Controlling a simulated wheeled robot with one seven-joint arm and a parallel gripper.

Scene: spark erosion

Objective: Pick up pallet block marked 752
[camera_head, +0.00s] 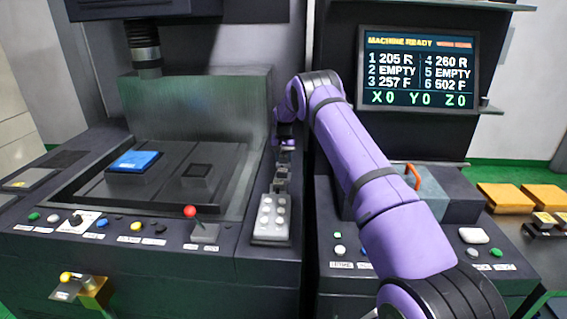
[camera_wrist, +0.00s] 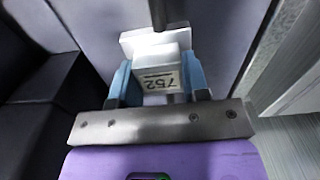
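The pallet block marked 752 (camera_wrist: 158,80) is a pale white-grey block with a wider upper part, directly ahead of my gripper in the wrist view. Its number reads upside down there. My gripper (camera_wrist: 160,72) has its two blue fingers on either side of the block, very close to its sides. I cannot tell whether they press on it. I cannot make out the marked block in that view.
The machine tank (camera_head: 75,196) holds a blue-topped block (camera_head: 134,161). A screen (camera_head: 418,70) lists numbered slots. Orange blocks (camera_head: 505,197) stand at the far right.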

